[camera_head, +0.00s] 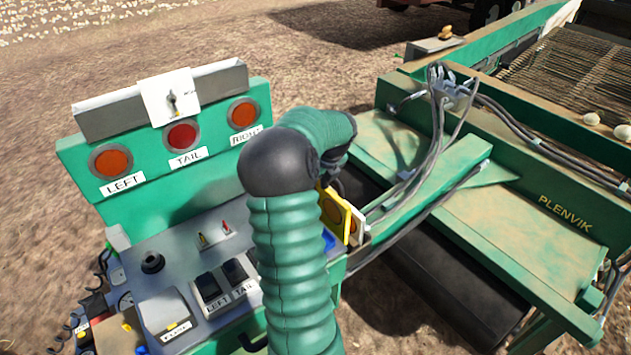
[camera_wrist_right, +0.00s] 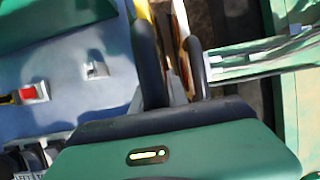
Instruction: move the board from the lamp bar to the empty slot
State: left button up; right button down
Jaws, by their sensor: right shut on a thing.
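A white board (camera_head: 158,88) with a small dark lever-like mark hangs on the grey lamp bar (camera_head: 220,82), above the red and orange lamps. My right gripper (camera_wrist_right: 172,50) is at the right end of the console. Its two dark fingers are shut on a thin pale board (camera_wrist_right: 183,35) with an orange-brown face. In the head view my own arm hides most of this gripper. A yellow board (camera_head: 334,214) stands there, with a pale board (camera_head: 357,228) with an orange patch beside it. I cannot make out an empty slot. My left gripper is not in view.
The grey console top (camera_head: 190,255) carries switches, a black knob (camera_head: 152,262) and a blue part (camera_head: 328,240) near the boards. Cables (camera_head: 405,165) and a green machine frame (camera_head: 480,215) stand close on the right. Bare soil lies behind the lamp panel.

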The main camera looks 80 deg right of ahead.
jog(key=shift+f+b, duration=1.7)
jog(key=shift+f, duration=1.05)
dwell(0.9)
jog(key=shift+p, duration=0.45)
jog(key=shift+f+b, duration=0.8)
jog(key=shift+f, duration=0.45)
jog(key=c, duration=1.2)
grip_release()
jog(key=shift+a+f, duration=0.1)
jog(key=shift+c, duration=0.3)
